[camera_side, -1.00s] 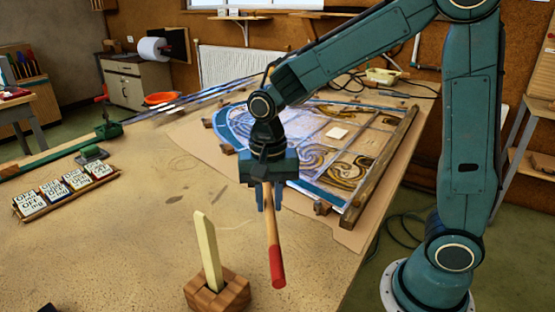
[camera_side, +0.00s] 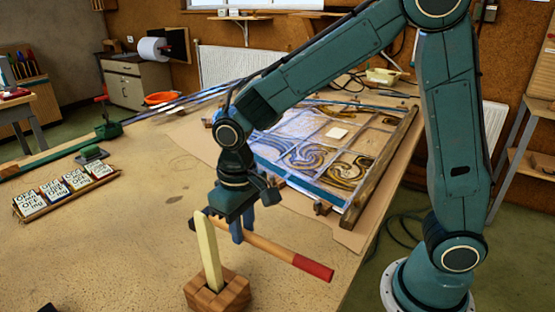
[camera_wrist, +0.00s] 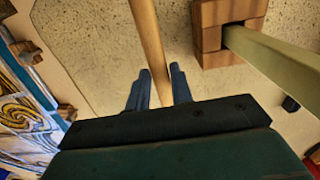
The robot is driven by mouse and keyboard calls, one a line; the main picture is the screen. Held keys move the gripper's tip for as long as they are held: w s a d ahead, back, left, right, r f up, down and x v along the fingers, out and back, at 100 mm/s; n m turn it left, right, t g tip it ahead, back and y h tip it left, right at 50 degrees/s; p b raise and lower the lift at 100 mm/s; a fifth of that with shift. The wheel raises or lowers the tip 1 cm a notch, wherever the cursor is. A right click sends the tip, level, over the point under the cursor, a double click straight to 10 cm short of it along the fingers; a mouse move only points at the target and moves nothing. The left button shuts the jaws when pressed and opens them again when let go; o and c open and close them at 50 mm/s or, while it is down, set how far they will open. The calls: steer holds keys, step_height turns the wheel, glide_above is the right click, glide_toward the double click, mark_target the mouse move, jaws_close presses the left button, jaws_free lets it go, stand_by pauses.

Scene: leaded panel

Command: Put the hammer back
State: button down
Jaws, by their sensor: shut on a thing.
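The hammer has a wooden handle (camera_side: 272,248) with a red end and lies nearly level in the side view, slanting down to the right. My gripper (camera_side: 237,238) is shut on the handle, above the bench and just behind and right of the wooden block. A small dark part, probably the hammer head, shows at the handle's left end, partly hidden by the pale stick and my gripper.
The wooden block (camera_side: 218,293) at the bench's front holds an upright pale stick (camera_side: 208,248); both show in the wrist view, the block (camera_wrist: 212,35) and stick (camera_wrist: 275,58). The leaded panel (camera_side: 320,150) lies behind. A tray of labelled blocks (camera_side: 68,190) sits left. Bench between is clear.

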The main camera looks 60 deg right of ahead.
mark_target(246, 265)
steer(key=shift+f, duration=0.15)
steer(key=shift+f, duration=3.6)
steer(key=c, duration=1.1)
jaws_free()
steer(key=shift+c, duration=0.2)
step_height(246, 265, up, 14)
steer(key=shift+f, duration=0.1)
